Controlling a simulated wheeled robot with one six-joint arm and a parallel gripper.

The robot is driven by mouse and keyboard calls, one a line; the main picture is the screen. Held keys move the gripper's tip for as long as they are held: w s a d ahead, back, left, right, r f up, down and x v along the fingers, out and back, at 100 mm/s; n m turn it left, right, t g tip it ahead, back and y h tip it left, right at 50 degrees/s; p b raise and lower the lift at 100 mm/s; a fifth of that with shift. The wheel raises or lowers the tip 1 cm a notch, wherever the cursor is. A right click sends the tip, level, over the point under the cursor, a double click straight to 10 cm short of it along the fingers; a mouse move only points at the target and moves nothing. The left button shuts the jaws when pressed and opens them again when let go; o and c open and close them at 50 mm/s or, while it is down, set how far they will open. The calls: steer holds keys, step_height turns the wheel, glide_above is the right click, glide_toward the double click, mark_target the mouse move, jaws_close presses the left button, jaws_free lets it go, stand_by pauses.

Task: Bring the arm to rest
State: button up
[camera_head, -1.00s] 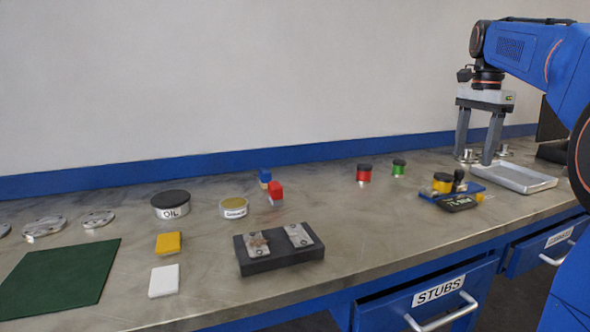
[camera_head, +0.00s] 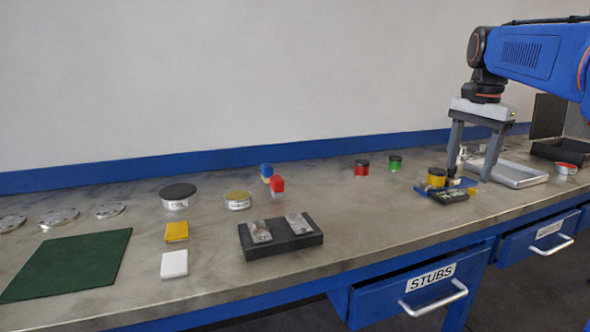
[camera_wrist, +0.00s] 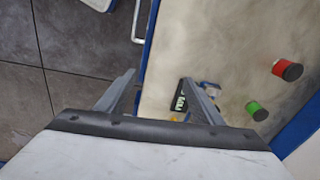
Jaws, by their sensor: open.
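My gripper (camera_head: 473,180) is at the right of the head view, fingers pointing down over the right part of the bench (camera_head: 365,222). Its fingers are spread and nothing shows between them. It hangs in front of the silver tray and beside the blue holder (camera_head: 470,184) with a black labelled device (camera_head: 446,195). In the wrist view my gripper (camera_wrist: 157,80) is open across the bench's front edge, with floor on the left and the bench on the right. The exact gap from its fingertips to the holder cannot be told.
A silver tray (camera_head: 522,177) and a black open case (camera_head: 557,150) stand at the right. Red (camera_head: 361,168) and green (camera_head: 395,163) cans stand at the back. The bench's middle is mostly clear.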

steer(key=s+a+f+n+t, duration=0.1)
steer(key=s+a+f+n, duration=0.3)
steer(key=s+f, duration=0.4)
steer(key=s+a+f+n+t, duration=0.1)
steer(key=s+a+f+n, duration=0.3)
steer(key=s+f, duration=0.5)
steer(key=s+a+f+n+t, duration=0.2)
steer(key=s+a+f+n, duration=0.2)
steer(key=s+f, duration=0.4)
steer(key=shift+s+f+n, duration=0.4)
steer(key=shift+f+n, duration=0.1)
steer(key=shift+f, duration=0.05)
